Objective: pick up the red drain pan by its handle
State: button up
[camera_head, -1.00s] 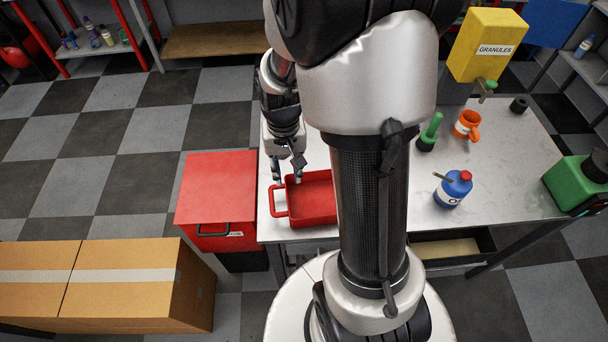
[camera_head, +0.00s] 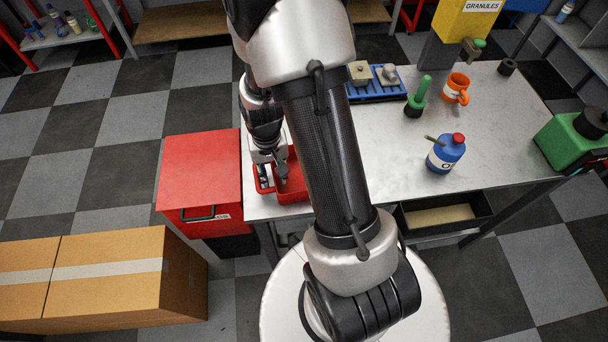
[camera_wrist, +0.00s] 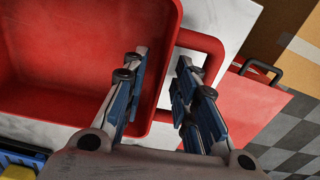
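The red drain pan (camera_head: 291,182) stands on the left end of the light worktop, partly hidden behind my arm. In the wrist view the pan (camera_wrist: 70,60) fills the upper left, and its loop handle (camera_wrist: 214,46) sticks out to the right from its rim. My gripper (camera_head: 270,175) is down at the handle end of the pan. In the wrist view my gripper (camera_wrist: 165,62) is open, its two fingers apart. The left finger lies over the pan's rim wall and the right finger over the handle's opening. I see nothing held; contact with the handle cannot be told.
A red cabinet (camera_head: 199,178) stands left of the worktop (camera_head: 400,140). Cardboard boxes (camera_head: 110,275) stand lower left.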

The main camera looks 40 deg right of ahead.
jog(key=shift+f, duration=0.45)
jog(key=shift+r, duration=0.1)
jog(key=shift+c, duration=0.4)
grip_shut()
